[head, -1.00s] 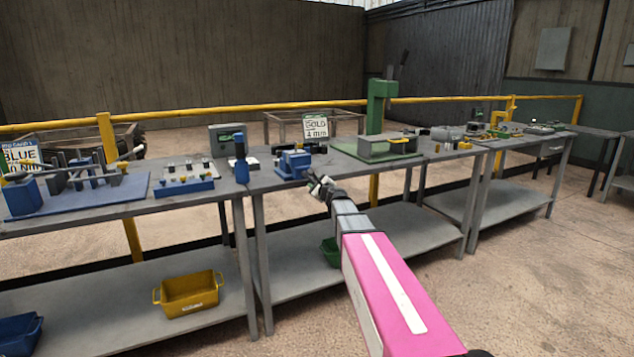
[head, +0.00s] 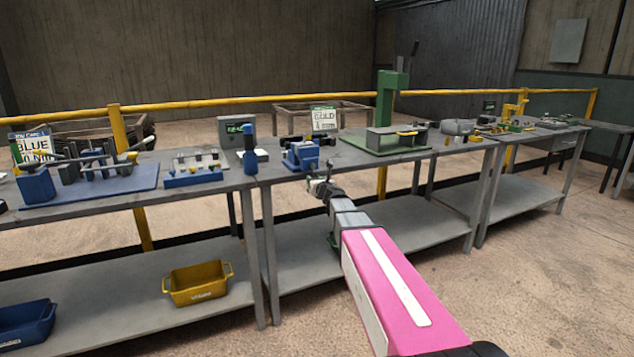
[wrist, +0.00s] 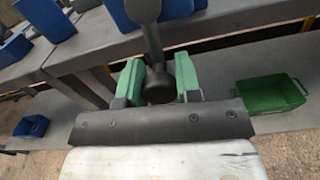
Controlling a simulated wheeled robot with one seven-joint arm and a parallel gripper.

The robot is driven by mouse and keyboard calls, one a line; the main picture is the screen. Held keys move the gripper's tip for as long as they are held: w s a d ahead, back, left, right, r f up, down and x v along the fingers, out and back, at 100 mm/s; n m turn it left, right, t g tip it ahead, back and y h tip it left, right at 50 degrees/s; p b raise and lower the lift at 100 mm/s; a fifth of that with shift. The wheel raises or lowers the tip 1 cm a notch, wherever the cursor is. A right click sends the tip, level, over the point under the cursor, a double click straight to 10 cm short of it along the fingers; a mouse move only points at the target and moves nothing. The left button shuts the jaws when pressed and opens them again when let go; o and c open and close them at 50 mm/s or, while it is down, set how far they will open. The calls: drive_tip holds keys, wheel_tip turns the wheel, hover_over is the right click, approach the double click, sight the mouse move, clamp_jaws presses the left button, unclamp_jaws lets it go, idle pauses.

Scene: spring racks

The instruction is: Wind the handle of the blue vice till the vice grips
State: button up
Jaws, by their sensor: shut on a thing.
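The blue vice (head: 302,155) stands near the front edge of the grey workbench, and part of its blue body (wrist: 120,14) shows at the top of the wrist view. My gripper (head: 318,184) is just below and in front of the vice. In the wrist view my gripper (wrist: 159,80) has its green fingers shut on the dark grey handle (wrist: 155,45), around its rounded end. The handle runs upward from the fingers toward the vice. The head view is too small to show the grip or the gap between the jaws.
A blue upright tool (head: 249,150) stands left of the vice, and a green press (head: 388,110) right of it. A yellow bin (head: 197,285) sits on the lower shelf. A green bin (wrist: 270,98) shows below right in the wrist view. The floor in front is clear.

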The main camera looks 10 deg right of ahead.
drive_tip(key=shift+s+a+r+m, duration=0.2)
drive_tip(key=shift+a+m, duration=0.25)
drive_tip(key=shift+m, duration=0.45)
drive_tip(key=o, duration=0.9)
drive_tip(key=shift+s, duration=0.1)
drive_tip(key=v, duration=1)
drive_tip(key=shift+s, duration=0.3)
drive_tip(key=shift+d, duration=0.1)
